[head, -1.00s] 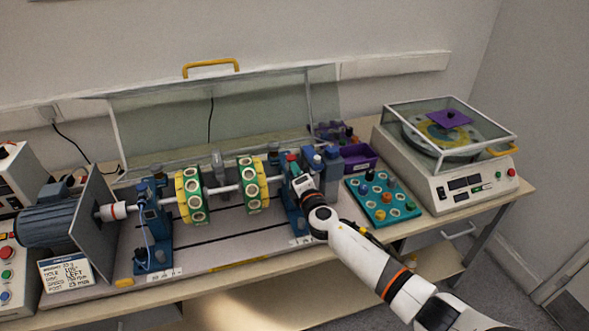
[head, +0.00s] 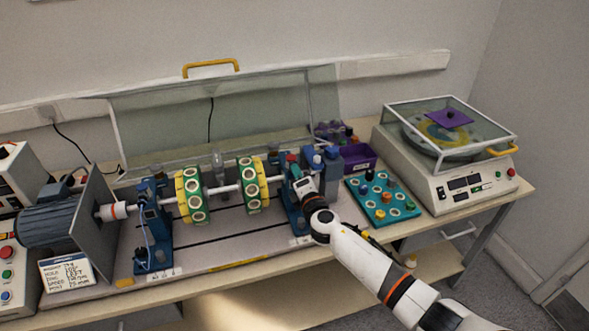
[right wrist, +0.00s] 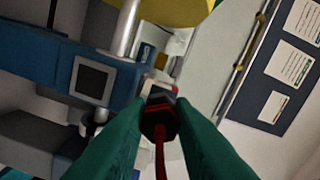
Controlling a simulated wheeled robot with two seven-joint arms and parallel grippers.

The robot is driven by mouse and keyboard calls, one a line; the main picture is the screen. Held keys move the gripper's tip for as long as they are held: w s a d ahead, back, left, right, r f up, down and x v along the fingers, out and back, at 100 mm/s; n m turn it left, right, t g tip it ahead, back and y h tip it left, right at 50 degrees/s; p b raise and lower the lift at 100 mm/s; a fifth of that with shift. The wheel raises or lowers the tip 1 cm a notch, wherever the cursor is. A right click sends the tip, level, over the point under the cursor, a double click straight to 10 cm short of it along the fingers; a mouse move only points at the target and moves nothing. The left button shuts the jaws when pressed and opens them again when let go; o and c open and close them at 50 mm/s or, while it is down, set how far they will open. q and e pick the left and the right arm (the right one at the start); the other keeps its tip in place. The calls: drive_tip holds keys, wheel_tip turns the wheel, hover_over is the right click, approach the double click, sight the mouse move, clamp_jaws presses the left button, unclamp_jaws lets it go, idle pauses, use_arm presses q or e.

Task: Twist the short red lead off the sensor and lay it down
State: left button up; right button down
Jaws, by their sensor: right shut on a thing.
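My right gripper (head: 294,168) is at the right bearing stand (head: 290,205) of the shaft rig. In the right wrist view its green fingers (right wrist: 158,122) are shut on the dark plug of the red lead (right wrist: 159,160), with the cord trailing toward the camera. A small grey and red piece (right wrist: 158,92) shows just beyond the plug. I cannot tell whether this is the sensor or whether the plug is still joined to it. In the head view the gripper hides most of this spot. My left gripper is not in view.
A teal tray (head: 363,209) with several coloured pieces stands right of the rig. Behind it is a purple bin (head: 358,166). A covered turntable unit (head: 460,197) stands farther right. The clear guard (head: 150,130) is raised behind the shaft with two green-and-yellow discs (head: 191,196).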

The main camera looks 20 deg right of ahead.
drive_tip(key=shift+s+d+p, duration=0.1)
drive_tip(key=shift+s+p, duration=0.45)
drive_tip(key=shift+s, duration=1.15)
